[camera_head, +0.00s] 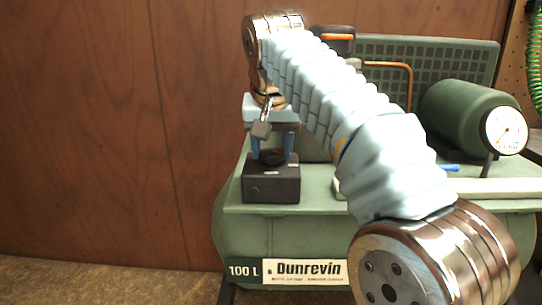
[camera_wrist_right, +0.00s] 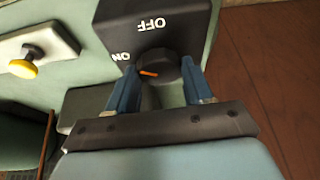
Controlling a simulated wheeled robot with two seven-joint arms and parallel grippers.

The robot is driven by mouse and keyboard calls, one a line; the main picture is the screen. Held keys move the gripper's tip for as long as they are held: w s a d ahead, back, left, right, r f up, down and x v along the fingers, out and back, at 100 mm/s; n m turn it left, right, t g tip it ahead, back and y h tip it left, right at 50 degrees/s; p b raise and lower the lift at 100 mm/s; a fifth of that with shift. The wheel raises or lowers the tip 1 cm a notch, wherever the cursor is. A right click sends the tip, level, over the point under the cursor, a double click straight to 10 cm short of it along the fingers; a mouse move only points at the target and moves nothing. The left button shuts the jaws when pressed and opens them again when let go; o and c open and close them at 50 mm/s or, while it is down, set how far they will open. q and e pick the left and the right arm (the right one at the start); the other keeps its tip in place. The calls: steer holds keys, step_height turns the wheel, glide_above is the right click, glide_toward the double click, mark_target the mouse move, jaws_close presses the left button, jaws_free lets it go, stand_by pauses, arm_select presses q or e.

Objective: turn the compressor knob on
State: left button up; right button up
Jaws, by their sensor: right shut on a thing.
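The compressor knob is a round dark dial with an orange pointer mark, seen in the right wrist view (camera_wrist_right: 160,64). It sits on a black switch box (camera_head: 271,186) with white OFF and ON labels. The orange mark points left, roughly toward the ON label. My right gripper (camera_head: 272,154) comes down from above the box. In the right wrist view its two blue fingers (camera_wrist_right: 158,72) stand either side of the knob, shut on it. In the head view the fingers partly cover the knob. My left gripper is not in view.
The green compressor (camera_head: 240,225) carries a Dunrevin label. A green cylinder (camera_head: 460,115) with a round gauge (camera_head: 505,131) stands at right. A yellow button (camera_wrist_right: 22,68) on a pale plate shows in the right wrist view. A brown wall (camera_head: 90,130) is behind.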

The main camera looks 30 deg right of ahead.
steer(key=n+y, duration=0.1)
steer(key=n, duration=0.1)
steer(key=shift+d+n, duration=0.15)
steer(key=shift+n, duration=0.25)
steer(key=shift+n+t+y, duration=0.3)
steer(key=shift+n+y, duration=0.3)
steer(key=shift+n, duration=1.1)
steer(key=o, duration=1)
